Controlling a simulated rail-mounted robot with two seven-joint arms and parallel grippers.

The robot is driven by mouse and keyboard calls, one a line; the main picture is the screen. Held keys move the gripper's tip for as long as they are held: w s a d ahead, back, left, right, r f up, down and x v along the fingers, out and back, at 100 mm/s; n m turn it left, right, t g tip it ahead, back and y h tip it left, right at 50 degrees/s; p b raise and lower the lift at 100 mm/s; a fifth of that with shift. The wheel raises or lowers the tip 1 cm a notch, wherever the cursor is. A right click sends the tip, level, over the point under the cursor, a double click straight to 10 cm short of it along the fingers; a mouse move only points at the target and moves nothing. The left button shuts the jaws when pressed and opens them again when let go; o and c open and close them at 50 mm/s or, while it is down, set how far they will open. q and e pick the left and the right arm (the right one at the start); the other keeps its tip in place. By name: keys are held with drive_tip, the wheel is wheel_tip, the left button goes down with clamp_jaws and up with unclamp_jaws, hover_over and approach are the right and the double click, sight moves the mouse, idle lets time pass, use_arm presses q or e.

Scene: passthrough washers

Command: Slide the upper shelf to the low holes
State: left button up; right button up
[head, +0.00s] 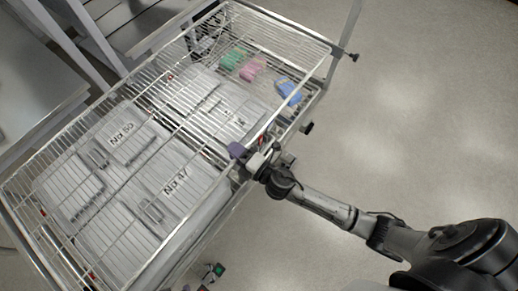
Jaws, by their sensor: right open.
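The upper shelf (282,23) is a wire grid in a metal cart, seen from above and running from lower left to upper right. Through its wires I see white trays with printed labels on a level below. My right gripper (247,157) is open at the shelf's right long side, near the middle of its length. A small purple-grey part shows at its tip. I cannot tell whether the fingers are around the rim wire or only beside it. The holes are not clear in this view. My left gripper is not in view.
Green (233,58), pink (253,68) and blue (289,91) items lie at the cart's upper right end. An upright post with a dark knob (352,57) stands at that corner. Grey metal furniture (35,85) stands close on the left. The floor (420,110) at right is clear.

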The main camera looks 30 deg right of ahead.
drive_tip(key=b+v, duration=0.3)
drive_tip(key=v, duration=1)
drive_tip(key=shift+s+d, duration=0.15)
drive_tip(key=shift+s, duration=0.2)
